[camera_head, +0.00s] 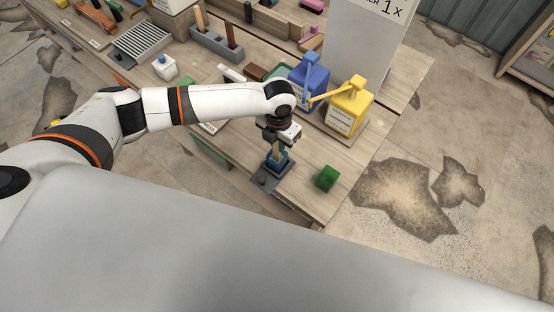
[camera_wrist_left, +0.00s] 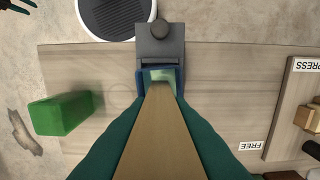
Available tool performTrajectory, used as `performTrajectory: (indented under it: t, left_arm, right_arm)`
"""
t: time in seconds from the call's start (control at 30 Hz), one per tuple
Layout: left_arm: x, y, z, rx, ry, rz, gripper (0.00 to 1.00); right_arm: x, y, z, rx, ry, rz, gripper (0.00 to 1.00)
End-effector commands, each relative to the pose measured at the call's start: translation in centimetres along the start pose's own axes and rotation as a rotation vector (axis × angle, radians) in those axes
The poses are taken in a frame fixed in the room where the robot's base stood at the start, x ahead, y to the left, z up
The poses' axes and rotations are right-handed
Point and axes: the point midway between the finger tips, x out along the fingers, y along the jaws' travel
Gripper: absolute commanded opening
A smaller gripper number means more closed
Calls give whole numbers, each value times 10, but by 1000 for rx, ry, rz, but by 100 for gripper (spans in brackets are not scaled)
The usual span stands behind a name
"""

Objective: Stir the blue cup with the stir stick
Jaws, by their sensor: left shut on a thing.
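The blue cup (camera_head: 284,164) stands in a grey holder (camera_head: 264,182) near the table's front edge. In the left wrist view the cup (camera_wrist_left: 143,77) shows a pale green inside, with the grey holder (camera_wrist_left: 160,45) just beyond it. My left gripper (camera_head: 277,143) is above the cup, shut on the wooden stir stick (camera_wrist_left: 160,140). The stick also shows in the head view (camera_head: 275,152), pointing down. Its lower end appears to be inside the cup opening; how deep is hidden. My right gripper is not in view.
A green block (camera_head: 326,178) lies right of the cup on the wooden table. A grey rack (camera_head: 215,43) and a white bottle (camera_head: 165,68) are farther left. Tabletop between cup and block is clear.

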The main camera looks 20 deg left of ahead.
Motion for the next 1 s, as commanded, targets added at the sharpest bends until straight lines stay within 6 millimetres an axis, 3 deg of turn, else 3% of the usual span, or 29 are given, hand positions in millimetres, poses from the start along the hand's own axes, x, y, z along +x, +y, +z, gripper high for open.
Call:
performTrajectory:
  t: [1.0]
  left_arm:
    - [-75, 0, -1, 0, 2, 1, 0]
  right_arm:
    - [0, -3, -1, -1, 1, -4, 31]
